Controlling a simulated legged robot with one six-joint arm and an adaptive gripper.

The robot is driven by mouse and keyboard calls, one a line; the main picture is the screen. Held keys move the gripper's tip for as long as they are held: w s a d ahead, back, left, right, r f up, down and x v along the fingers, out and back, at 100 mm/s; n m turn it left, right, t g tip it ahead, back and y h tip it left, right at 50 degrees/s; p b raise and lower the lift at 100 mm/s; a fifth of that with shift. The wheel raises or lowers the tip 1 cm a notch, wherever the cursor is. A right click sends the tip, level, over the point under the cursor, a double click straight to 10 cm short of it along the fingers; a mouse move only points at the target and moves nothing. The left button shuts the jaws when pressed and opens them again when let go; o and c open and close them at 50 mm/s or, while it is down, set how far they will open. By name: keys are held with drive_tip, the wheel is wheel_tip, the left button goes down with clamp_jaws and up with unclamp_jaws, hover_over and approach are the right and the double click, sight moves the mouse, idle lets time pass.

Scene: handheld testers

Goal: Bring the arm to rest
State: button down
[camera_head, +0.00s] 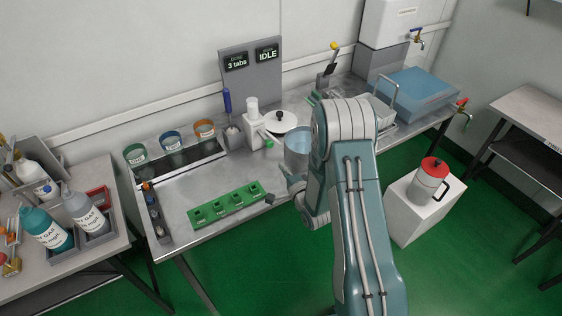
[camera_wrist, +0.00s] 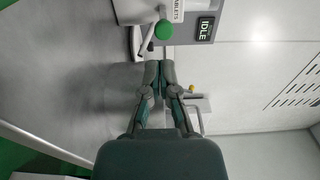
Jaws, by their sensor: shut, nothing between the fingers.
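My gripper (camera_head: 271,199) points left over the grey bench, in front of the white dispenser (camera_head: 254,127). My bent arm stands behind it and hides part of the bench. In the wrist view the two dark fingers (camera_wrist: 159,66) are together and hold nothing. The dispenser's green knob (camera_wrist: 163,30) shows beyond their tips, apart from them.
A green rack (camera_head: 227,205) lies on the bench, left of my gripper. A pale blue pot (camera_head: 298,153) stands close beside my arm. A red-lidded jug (camera_head: 428,182) stands on a white block at right. The green floor in front is clear.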

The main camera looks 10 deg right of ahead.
drive_tip(key=s+d+r+n+g+h, duration=0.1)
drive_tip(key=s+r+n+g+h, duration=0.2)
drive_tip(key=r, duration=0.7)
drive_tip(key=s+d+r+n+g+h, duration=0.1)
drive_tip(key=s+r+n+g, duration=0.1)
drive_tip(key=r+n, duration=0.5)
drive_tip(key=s+a+r+n+g, duration=0.1)
drive_tip(key=s+r, duration=0.4)
drive_tip(key=s, duration=0.9)
drive_tip(key=s+a+r+n+g, duration=0.1)
drive_tip(key=s+r+n+g, duration=0.3)
drive_tip(key=s, duration=1)
drive_tip(key=shift+r+g, duration=0.55)
drive_tip(key=shift+g, duration=0.35)
